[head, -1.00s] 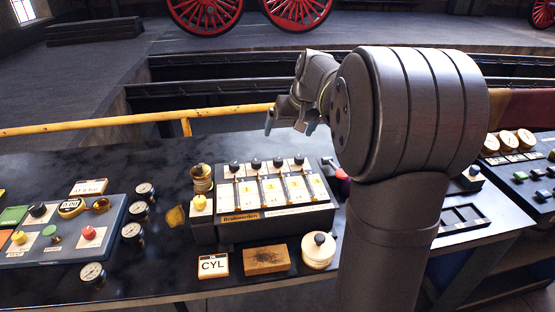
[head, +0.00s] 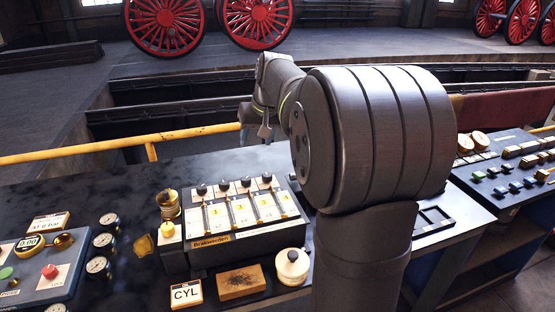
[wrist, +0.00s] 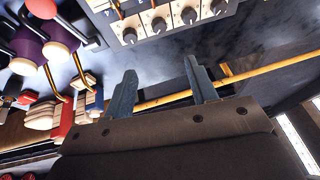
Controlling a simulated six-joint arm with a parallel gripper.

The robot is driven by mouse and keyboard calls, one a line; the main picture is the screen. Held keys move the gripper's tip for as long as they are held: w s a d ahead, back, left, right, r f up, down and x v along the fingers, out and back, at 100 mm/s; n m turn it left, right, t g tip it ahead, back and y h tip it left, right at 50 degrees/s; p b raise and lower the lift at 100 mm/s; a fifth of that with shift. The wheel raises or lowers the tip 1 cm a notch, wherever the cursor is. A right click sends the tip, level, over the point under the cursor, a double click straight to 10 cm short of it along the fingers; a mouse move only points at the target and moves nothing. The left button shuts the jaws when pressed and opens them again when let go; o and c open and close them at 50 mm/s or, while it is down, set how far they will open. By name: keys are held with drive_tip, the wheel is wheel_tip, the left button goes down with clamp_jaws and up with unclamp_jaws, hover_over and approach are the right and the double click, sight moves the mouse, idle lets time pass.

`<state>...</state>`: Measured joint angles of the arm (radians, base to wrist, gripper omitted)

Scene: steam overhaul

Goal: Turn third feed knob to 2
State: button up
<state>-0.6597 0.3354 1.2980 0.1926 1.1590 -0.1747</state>
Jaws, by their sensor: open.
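The feed panel is a dark box (head: 236,246) with numbered pale strips and a row of black knobs along its back edge. Counting from the left in the head view, the third knob (head: 246,181) stands behind the third strip. Its setting is too small to read. My gripper (head: 256,132) is above and behind this row, apart from it. In the wrist view my gripper (wrist: 160,75) has its two fingers spread with nothing between them. A row of black dial knobs (wrist: 158,25) on pale plates lies beyond the fingertips there.
A yellow rail (head: 100,146) runs behind the bench. A brass cup (head: 168,204), CYL sign (head: 186,293), wooden block (head: 241,282) and cream round pot (head: 292,266) surround the panel. Gauges (head: 104,242) stand left. In the wrist view, purple and red-topped parts (wrist: 57,48) crowd the left.

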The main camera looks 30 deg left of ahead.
drive_tip(key=s+a+m+t+h, duration=0.1)
drive_tip(key=s+a, duration=0.1)
drive_tip(key=s, duration=0.1)
approach(246, 179)
drive_tip(key=shift+m+t, duration=0.4)
drive_tip(key=x, duration=0.8)
drive_tip(key=shift+s+a+f, duration=0.2)
drive_tip(key=shift+s+f, duration=0.05)
drive_tip(key=shift+f, duration=0.15)
drive_tip(key=c, duration=1)
drive_tip(key=shift+o, duration=0.2)
